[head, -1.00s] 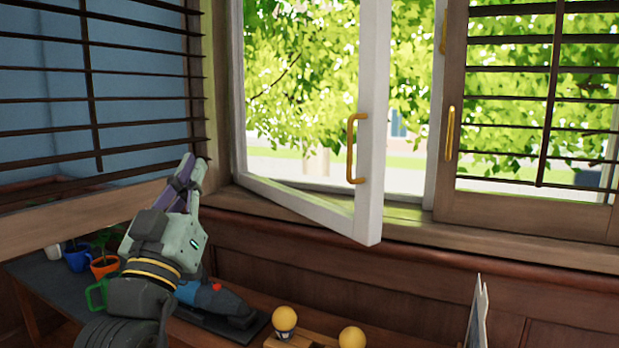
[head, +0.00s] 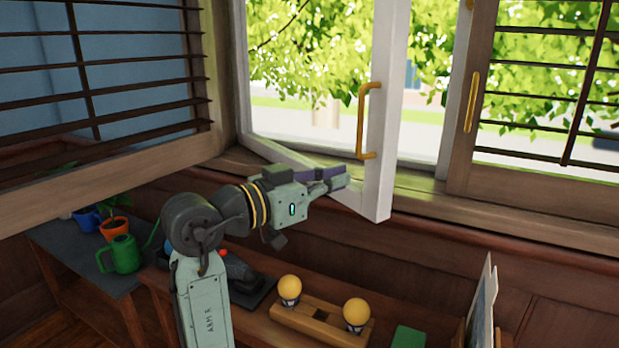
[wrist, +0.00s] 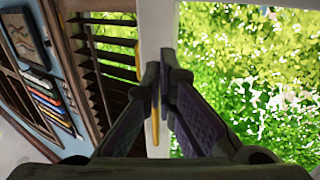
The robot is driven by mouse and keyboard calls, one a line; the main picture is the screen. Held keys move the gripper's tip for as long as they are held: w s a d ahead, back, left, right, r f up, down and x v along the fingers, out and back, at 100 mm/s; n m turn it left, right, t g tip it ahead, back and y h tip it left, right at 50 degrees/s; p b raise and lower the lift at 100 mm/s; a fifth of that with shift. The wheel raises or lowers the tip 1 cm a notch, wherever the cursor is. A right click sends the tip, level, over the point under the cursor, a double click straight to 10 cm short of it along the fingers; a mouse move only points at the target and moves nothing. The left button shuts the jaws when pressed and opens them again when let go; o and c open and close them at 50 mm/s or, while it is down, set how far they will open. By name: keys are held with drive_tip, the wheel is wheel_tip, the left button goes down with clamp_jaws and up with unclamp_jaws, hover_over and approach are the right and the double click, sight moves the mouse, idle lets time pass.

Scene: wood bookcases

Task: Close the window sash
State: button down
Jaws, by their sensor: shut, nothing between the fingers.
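The white window sash (head: 383,190) stands open, swung into the room from its left side. Its brass handle (head: 361,120) is on the free right edge; a brass strip (wrist: 155,110) that looks like this handle also shows in the wrist view. My gripper (head: 344,179) is shut and empty. Its purple and grey fingers point right, close to the lower part of the sash just below the handle. Whether they touch it I cannot tell. In the wrist view, the closed fingertips (wrist: 163,65) lie in front of a white upright frame piece (wrist: 155,35).
A slatted wooden shutter (head: 110,165) stands at left, another (head: 530,185) at right with its own brass handle (head: 471,103). A panel (head: 484,300) stands at lower right.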

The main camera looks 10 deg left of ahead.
sight(370, 170)
drive_tip(key=shift+p+x, duration=0.7)
drive_tip(key=shift+x, duration=1.9)
